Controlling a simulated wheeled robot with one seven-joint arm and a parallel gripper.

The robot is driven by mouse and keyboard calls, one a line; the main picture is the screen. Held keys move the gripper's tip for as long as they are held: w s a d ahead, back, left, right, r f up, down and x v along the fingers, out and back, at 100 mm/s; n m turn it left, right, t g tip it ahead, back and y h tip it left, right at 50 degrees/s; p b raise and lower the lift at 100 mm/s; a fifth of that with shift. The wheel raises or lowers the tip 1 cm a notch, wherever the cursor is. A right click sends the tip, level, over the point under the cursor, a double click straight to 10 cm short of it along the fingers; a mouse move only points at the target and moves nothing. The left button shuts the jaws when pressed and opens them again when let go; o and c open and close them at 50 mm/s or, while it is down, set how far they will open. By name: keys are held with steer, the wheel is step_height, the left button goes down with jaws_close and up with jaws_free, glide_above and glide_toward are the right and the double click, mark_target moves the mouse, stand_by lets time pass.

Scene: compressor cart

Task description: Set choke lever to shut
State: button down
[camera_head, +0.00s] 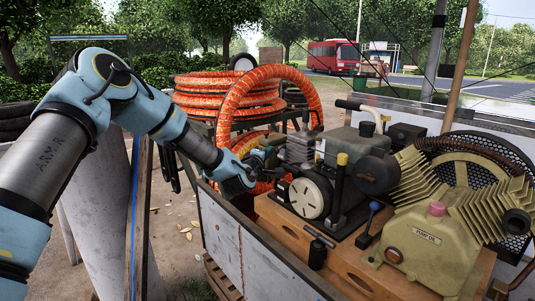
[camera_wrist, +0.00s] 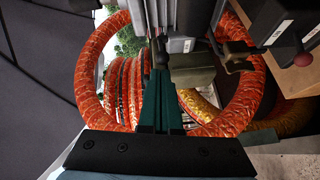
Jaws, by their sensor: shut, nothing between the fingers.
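My gripper (camera_wrist: 160,72) shows in the wrist view with its two dark green fingers together and nothing between them. In the head view my gripper (camera_head: 266,152) is at the left side of the engine (camera_head: 353,142), partly hidden among engine parts and hose. A small lever with a dark red knob (camera_wrist: 303,59) shows at the upper right of the wrist view, beside a dark box with white labels (camera_wrist: 281,33). I cannot tell for sure whether it is the choke lever, or its setting. The fingertips are close to a grey metal part, apart from the red knob.
Orange hose (camera_head: 243,97) loops behind and beside my gripper. A black lever with a yellow top (camera_head: 341,160) and a blue-knobbed lever (camera_head: 375,206) stand in front of the engine. The tan compressor pump (camera_head: 428,245) is at right. The cart's grey side wall (camera_head: 225,240) stands in front.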

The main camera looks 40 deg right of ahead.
steer(key=s+t+b, duration=0.1)
steer(key=s+d+n+t+y+b, duration=0.1)
steer(key=b, duration=0.1)
steer(key=s+n+b, duration=0.1)
steer(key=b, duration=0.1)
steer(key=shift+s+d+t+y, duration=0.2)
steer(key=shift+s+t+y, duration=0.15)
steer(key=shift+t+y, duration=0.05)
steer(key=shift+b, duration=0.3)
